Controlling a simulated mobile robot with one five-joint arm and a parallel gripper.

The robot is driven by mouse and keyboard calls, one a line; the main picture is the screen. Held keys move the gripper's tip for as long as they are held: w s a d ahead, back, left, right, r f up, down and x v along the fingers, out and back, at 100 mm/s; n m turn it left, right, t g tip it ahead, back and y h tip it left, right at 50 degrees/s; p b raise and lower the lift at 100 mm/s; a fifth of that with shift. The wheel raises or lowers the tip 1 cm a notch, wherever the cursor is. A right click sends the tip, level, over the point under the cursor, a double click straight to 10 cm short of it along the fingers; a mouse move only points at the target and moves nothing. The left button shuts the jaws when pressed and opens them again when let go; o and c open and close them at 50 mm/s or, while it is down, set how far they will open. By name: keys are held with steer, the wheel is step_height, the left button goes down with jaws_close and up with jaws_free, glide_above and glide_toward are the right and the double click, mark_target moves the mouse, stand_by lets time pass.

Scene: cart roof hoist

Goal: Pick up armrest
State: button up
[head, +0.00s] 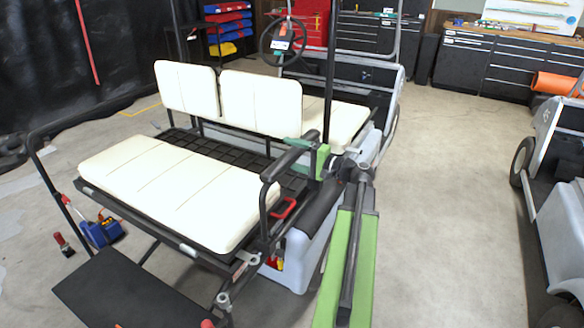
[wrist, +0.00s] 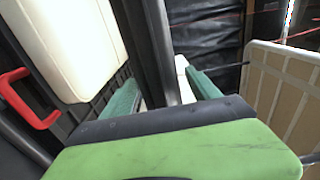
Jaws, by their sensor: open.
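The armrest (head: 288,158) is a black padded bar on a bent black tube at the right end of the cream rear seat (head: 175,185). My gripper (head: 314,152), with green and teal fingers, is at the armrest's back end, close to the black roof post. In the wrist view my gripper (wrist: 162,92) is open, with its teal fingers apart. A dark bar (wrist: 150,55) runs between them; I cannot tell whether it is the armrest or the post. The fingers do not visibly close on it.
A red handle (head: 283,210) sits below the armrest; it also shows in the wrist view (wrist: 28,98). Cream backrests (head: 260,102) stand behind the seat. A black footplate (head: 135,290) is in front. Another cart (head: 560,190) stands at the right, with clear floor (head: 455,200) between.

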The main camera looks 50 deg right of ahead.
jaws_close()
stand_by(0.4)
